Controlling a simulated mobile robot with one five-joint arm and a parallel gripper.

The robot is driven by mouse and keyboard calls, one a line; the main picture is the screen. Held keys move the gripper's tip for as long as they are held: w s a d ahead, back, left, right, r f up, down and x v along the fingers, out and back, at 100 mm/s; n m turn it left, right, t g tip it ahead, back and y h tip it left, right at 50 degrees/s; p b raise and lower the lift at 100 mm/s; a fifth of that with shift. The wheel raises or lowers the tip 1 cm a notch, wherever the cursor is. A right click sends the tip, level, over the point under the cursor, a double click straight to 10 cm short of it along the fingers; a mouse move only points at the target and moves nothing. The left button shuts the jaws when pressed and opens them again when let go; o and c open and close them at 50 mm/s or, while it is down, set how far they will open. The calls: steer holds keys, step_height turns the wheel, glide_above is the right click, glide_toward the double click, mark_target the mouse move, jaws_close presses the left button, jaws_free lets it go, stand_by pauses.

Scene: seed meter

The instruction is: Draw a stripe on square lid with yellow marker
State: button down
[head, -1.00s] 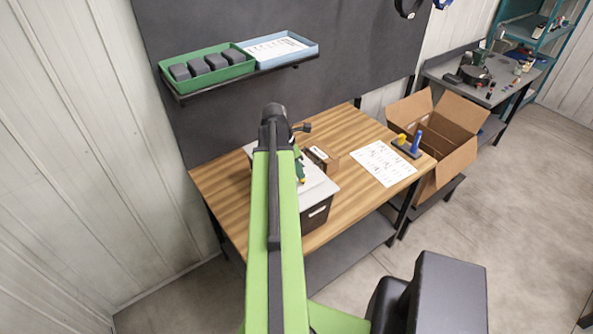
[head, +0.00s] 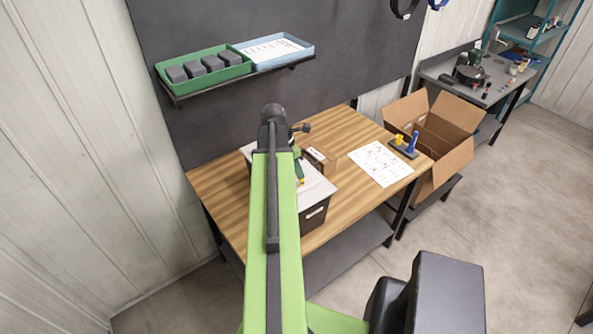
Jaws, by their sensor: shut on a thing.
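The square lid (head: 317,187) is pale grey-white and lies on top of a dark box (head: 314,214) on the wooden bench. My arm crosses in front and hides its left-middle part. My gripper (head: 299,174) is mostly hidden behind my arm; a green part of it shows just above the lid. A small yellow tip, seemingly the yellow marker (head: 300,182), shows at its lower end, over the lid. I cannot tell whether the tip touches the lid. No stripe can be made out on the visible part of the lid.
A small cardboard box (head: 320,159) stands just behind the lid. A dark holder (head: 404,150) with a blue marker (head: 413,141) and a short yellow piece (head: 399,139) stands at the bench's right end, near a printed sheet (head: 379,164). An open carton (head: 452,147) stands to the right.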

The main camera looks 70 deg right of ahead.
steer(key=shift+s+d, duration=0.15)
steer(key=shift+d, duration=0.15)
steer(key=shift+s+d, duration=0.2)
steer(key=shift+d, duration=0.05)
stand_by(0.5)
steer(key=shift+s+d, duration=0.15)
steer(key=shift+d, duration=0.05)
steer(key=shift+d, duration=0.1)
stand_by(0.3)
steer(key=shift+s+d, duration=0.2)
steer(key=shift+d, duration=0.05)
steer(key=shift+r, duration=0.15)
step_height(320, 180, up, 6)
steer(key=p, duration=0.6)
steer(key=shift+s, duration=0.15)
